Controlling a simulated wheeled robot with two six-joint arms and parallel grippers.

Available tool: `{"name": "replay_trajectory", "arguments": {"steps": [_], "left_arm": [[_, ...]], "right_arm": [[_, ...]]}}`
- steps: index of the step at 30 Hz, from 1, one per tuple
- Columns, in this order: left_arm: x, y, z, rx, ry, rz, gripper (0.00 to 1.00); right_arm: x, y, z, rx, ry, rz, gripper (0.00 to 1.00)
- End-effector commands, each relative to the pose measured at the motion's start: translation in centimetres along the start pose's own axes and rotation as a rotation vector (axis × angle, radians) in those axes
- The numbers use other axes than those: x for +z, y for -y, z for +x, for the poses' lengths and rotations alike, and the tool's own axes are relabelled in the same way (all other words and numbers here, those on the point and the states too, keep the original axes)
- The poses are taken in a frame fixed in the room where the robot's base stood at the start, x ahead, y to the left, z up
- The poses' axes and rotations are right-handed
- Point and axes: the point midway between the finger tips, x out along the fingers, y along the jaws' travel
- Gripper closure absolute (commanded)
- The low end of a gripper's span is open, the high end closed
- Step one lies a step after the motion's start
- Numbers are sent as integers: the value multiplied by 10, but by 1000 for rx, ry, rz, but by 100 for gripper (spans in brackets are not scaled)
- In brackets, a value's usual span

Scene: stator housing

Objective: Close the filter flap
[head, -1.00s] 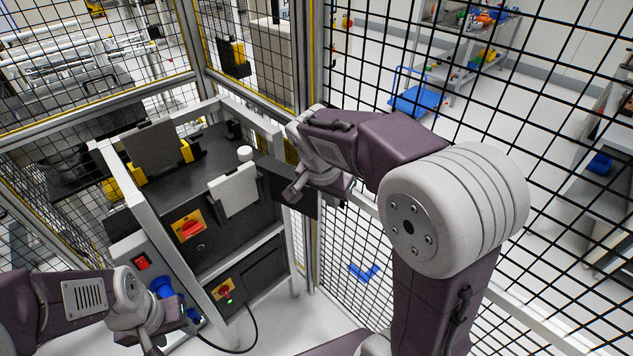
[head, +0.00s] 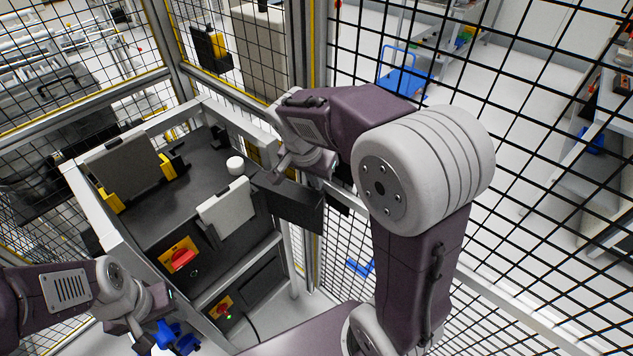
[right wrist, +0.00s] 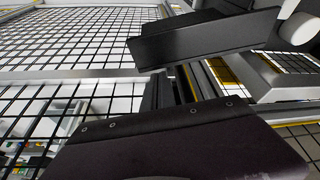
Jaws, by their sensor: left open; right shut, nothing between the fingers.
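The filter flap looks to be the dark rectangular panel (head: 292,208) that juts out at the right end of the machine's black top; it stands open. In the right wrist view a dark panel (right wrist: 205,40), likely the same flap, crosses the top. My right gripper (head: 281,174) is shut and empty, just behind the flap's upper edge in the head view; I cannot tell whether they touch. My left gripper (head: 142,338) is open at the lower left, away from the flap, near a blue fitting (head: 175,338).
A white knob (head: 235,164) and a light grey panel (head: 227,207) are left of the flap. Red rotary switches (head: 181,258) are on the machine front. An upright grey plate (head: 122,165) with yellow blocks stands at the left. Mesh fence (head: 480,180) closes off the right side.

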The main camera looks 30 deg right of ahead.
Motion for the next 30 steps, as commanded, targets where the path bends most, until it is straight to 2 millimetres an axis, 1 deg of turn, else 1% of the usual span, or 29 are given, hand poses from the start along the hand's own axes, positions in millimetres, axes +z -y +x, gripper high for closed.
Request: {"name": "replay_trajectory", "arguments": {"steps": [1, 6, 9, 12, 15, 18, 30], "left_arm": [[0, 0, 0, 0, 0, 0, 53], [0, 0, 0, 0, 0, 0, 53], [0, 0, 0, 0, 0, 0, 53], [0, 0, 0, 0, 0, 0, 53], [0, 0, 0, 0, 0, 0, 53], [0, 0, 0, 0, 0, 0, 53], [0, 0, 1, 0, 0, 0, 53]], "right_arm": [[1, -2, 11, 6, 4, 0, 100], [1, -2, 46, 6, 3, -1, 100], [1, -1, 62, 5, 4, -2, 100], [1, -1, 75, 4, 2, -1, 100], [1, -1, 82, 2, 2, -1, 100], [1, -1, 84, 2, 1, -2, 100], [3, 2, 84, 2, 1, 3, 100]]}}
